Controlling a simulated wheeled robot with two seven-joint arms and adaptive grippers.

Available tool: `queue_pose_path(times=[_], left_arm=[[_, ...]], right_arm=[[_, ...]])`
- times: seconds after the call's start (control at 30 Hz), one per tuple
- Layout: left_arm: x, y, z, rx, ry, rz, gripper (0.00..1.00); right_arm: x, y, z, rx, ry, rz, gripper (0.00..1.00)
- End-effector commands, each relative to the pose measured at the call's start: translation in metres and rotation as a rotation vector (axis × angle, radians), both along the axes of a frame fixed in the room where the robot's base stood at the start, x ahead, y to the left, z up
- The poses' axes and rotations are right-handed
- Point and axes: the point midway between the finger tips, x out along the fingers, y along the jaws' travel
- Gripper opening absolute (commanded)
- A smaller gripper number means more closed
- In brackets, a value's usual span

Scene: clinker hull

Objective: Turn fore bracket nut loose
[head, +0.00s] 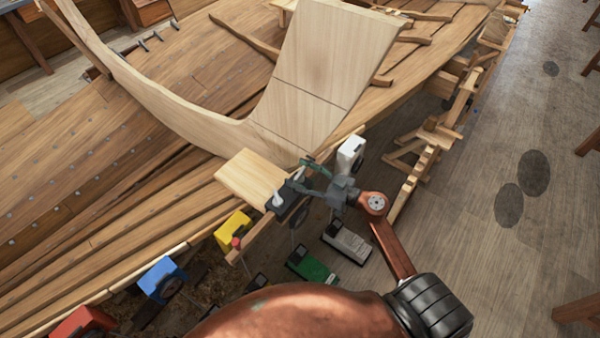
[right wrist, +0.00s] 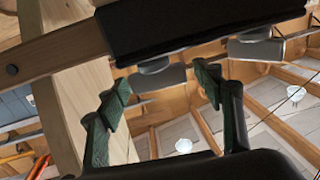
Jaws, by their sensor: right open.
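My right gripper (head: 309,172) is at the small wooden platform (head: 252,175) on the near side of the hull, close to a dark bracket (head: 287,208) with a pale upright piece on it. In the right wrist view, its two green fingers (right wrist: 158,88) are apart. A grey nut-like part (right wrist: 157,77) under a black bar (right wrist: 200,30) shows between and just beyond the fingertips; contact cannot be told. A second grey part (right wrist: 256,48) is to its right, outside the fingers. I cannot tell which is the fore bracket nut. My left gripper is not seen.
The planked hull (head: 110,150) fills the left, with a tall pale wooden board (head: 325,60) behind the platform.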

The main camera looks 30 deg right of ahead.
Motion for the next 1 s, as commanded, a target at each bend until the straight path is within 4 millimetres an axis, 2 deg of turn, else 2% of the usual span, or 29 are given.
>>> queue_pose_path(times=[0.13,0.73,1.0], left_arm=[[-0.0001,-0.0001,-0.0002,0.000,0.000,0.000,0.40],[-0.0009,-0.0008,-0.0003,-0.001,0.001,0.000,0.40],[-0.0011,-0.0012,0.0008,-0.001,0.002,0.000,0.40]], right_arm=[[-0.0002,-0.0002,-0.0001,0.000,0.000,0.000,0.61],[-0.0004,-0.0006,0.0001,-0.001,-0.001,-0.001,0.20],[-0.0001,-0.0005,0.0005,-0.002,0.000,0.024,0.18]])
